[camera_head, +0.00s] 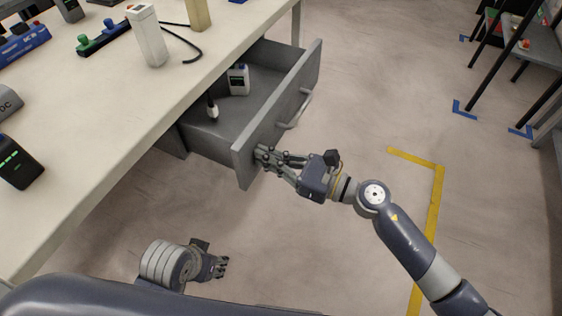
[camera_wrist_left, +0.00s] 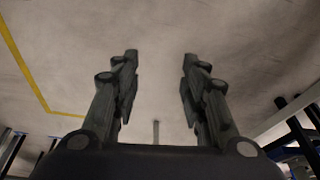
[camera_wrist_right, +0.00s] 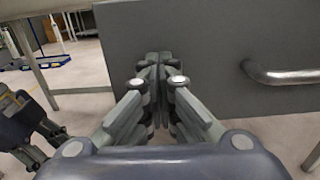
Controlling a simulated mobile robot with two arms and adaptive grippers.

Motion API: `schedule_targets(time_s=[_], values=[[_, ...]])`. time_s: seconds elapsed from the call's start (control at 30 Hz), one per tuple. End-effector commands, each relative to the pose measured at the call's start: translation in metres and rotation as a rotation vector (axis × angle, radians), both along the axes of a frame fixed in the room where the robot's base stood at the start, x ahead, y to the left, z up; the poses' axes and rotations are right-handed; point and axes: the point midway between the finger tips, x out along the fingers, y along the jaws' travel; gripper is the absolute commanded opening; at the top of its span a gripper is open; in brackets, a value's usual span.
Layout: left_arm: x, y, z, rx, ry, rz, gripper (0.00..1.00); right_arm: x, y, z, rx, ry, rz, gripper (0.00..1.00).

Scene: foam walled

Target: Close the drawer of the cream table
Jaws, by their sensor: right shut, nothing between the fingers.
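The cream table (camera_head: 120,130) fills the left of the head view. Its grey drawer (camera_head: 240,167) stands pulled out, with a bar handle (camera_head: 294,110) on its front; the front and handle (camera_wrist_right: 285,75) also show in the right wrist view. My right gripper (camera_head: 257,153) is shut and empty, its fingertips at the drawer front near its lower-left end, beside the handle and not around it. Contact looks likely, but I cannot be sure. My left gripper (camera_head: 222,266) is low over the floor, apart from the drawer; its fingers stand open in the left wrist view (camera_wrist_left: 158,70).
Inside the drawer are a white-and-grey device (camera_head: 238,80) and a small dark-and-white item (camera_head: 212,108). Several devices, including a white box (camera_head: 147,36), stand on the tabletop. Yellow tape (camera_head: 436,200) marks open floor at the right. A dark-legged rack (camera_head: 490,50) stands at the upper right.

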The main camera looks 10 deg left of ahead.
Motion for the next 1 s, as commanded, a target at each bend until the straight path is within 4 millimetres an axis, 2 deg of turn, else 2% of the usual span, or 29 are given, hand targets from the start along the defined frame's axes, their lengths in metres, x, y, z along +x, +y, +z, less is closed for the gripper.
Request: schedule_targets(time_s=[0.37,0.57,0.8,1.0], values=[[-0.009,0.002,0.009,0.003,0.007,-0.001,0.40,0.021,0.062,0.000,0.001,-0.001,0.001,0.00],[-0.014,0.003,0.030,0.003,-0.010,-0.001,0.40,0.033,0.096,-0.001,0.001,-0.001,0.001,0.00],[-0.013,0.003,0.022,0.003,-0.010,0.000,0.40,0.044,0.127,-0.001,0.000,0.001,0.000,0.00],[-0.013,0.003,0.018,0.003,-0.010,0.000,0.40,0.049,0.143,-0.001,0.000,0.001,0.000,0.00]])
